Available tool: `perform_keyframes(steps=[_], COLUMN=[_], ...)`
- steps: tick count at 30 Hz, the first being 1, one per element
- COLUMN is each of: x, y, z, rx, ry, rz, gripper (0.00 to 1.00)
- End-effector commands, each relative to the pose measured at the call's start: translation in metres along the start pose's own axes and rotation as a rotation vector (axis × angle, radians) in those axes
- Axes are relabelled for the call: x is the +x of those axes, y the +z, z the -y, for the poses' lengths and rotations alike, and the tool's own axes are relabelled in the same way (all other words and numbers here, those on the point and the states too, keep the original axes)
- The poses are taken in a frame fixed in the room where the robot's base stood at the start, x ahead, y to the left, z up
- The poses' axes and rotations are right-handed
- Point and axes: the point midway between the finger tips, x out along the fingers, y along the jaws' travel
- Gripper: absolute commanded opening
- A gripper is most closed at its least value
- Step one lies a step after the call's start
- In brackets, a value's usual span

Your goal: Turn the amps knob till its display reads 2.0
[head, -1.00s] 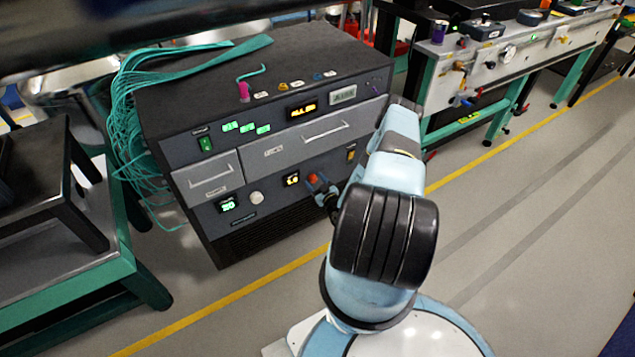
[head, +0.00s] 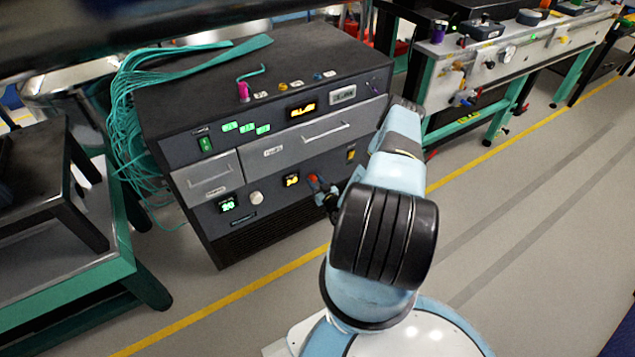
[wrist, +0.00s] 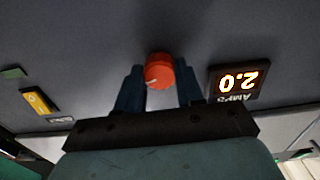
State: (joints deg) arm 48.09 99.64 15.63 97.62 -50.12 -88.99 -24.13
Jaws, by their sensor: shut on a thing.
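The amps knob (wrist: 158,74) is a red-orange dial with a pale pointer line, on the dark front panel. My gripper (wrist: 160,88) is shut on it, one finger on each side. In the wrist view the amps display (wrist: 237,82) appears upside down beside the knob and reads 2.0. In the head view the knob (head: 313,181) shows at the lower front of the cabinet, with my gripper (head: 326,198) at it and partly hidden by my arm. The amps display (head: 291,180) there is lit amber, too small to read surely.
The dark cabinet (head: 290,240) also carries a pale knob (head: 256,198), a green display (head: 227,206) and a yellow-orange switch (head: 351,155). Teal cables (head: 125,130) hang at its left side. A bench (head: 500,60) stands at the back right. The floor to the right is clear.

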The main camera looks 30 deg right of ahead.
Motion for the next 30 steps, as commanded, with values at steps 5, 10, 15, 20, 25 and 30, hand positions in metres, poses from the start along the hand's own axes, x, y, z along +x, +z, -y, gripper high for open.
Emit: perform_keyframes(steps=[5,10,15,20,25,30], x=[-0.0002,-0.0002,-0.0002,-0.0001,0.0,-0.0004], y=[0.0,0.0001,0.0002,0.0002,0.0002,0.0002], z=[-0.0004,-0.0004,-0.0003,-0.0001,0.0002,0.0004], rx=[0.09,0.106,0.105,0.104,0.104,0.104], ry=[0.0,0.0,0.0,0.0,0.0,-0.001], rz=[-0.001,0.0,0.0,0.0,0.0,0.0], gripper=[0.07,0.07,0.07,0.52,0.63,0.63])
